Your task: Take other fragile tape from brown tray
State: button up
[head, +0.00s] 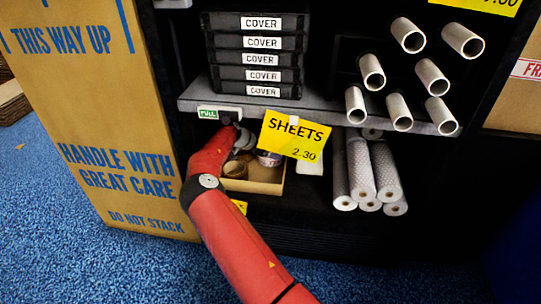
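A brown tray (266,188) sits on the low shelf, below the shelf with the covers. A brown tape roll (235,170) lies in its left part. Another roll (269,158), whitish and dark, lies further back in the tray; I cannot read any print on it, so I cannot tell if it is fragile tape. My red arm reaches in from below, and my gripper (244,141) is at the back left of the tray, close above the rolls. Its fingertips are small and partly hidden by the arm and shelf edge. I cannot tell if it holds anything.
A shelf board (317,112) with a yellow "SHEETS" sign (294,135) hangs low over the tray. White rolls (361,170) lie to the right. A tall carton (100,110) stands close on the left. A stack of covers (260,60) sits above.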

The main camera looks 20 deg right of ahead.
jog(key=c, duration=0.5)
jog(key=shift+a+r, duration=0.1)
jog(key=shift+r, duration=0.05)
